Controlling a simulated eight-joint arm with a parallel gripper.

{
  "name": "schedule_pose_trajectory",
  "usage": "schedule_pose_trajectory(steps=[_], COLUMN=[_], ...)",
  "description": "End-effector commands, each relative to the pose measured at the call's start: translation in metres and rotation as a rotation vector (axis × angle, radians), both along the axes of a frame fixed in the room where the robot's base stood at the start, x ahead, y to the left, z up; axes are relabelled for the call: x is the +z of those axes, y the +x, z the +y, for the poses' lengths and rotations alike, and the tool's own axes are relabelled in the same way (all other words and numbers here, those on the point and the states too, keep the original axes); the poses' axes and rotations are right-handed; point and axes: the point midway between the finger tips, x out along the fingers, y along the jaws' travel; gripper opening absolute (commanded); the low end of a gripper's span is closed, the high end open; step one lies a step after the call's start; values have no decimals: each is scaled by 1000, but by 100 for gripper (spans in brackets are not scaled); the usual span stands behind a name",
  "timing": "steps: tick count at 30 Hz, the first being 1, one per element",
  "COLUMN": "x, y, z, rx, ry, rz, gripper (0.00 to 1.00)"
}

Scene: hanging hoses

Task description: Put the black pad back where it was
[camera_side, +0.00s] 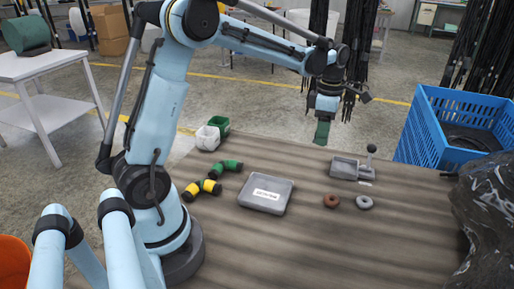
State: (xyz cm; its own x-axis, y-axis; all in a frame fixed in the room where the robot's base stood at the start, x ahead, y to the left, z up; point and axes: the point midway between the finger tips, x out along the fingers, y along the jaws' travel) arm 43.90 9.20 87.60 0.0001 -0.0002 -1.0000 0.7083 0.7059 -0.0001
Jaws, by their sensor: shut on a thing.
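My gripper (324,119) points down above the far part of the table, left of the small grey fixture. It is shut on a dark green block (322,133), which hangs below it, apart from the tabletop. The jaws are too small in this view to show details of the grasp. I cannot make out a black pad for certain. A shallow grey tray (284,205) with a white label lies mid-table. The small grey fixture (343,169) has compartments and a ball-topped lever (371,150).
A brown ring (331,201) and grey ring (364,203) lie near the fixture. Green-black (229,165) and yellow-black pieces (205,187) lie left of the tray. White (206,138) and green bins (220,124) stand behind. A blue crate (425,135) and black bag (485,205) are right.

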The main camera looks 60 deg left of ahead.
Motion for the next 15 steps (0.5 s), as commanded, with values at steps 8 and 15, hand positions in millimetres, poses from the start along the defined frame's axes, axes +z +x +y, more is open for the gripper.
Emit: schedule_pose_trajectory(steps=[8,15], x=[6,-20], y=[30,40], z=[-36,7], rx=[3,7], ry=[0,0], rz=[0,0], gripper=[24,24])
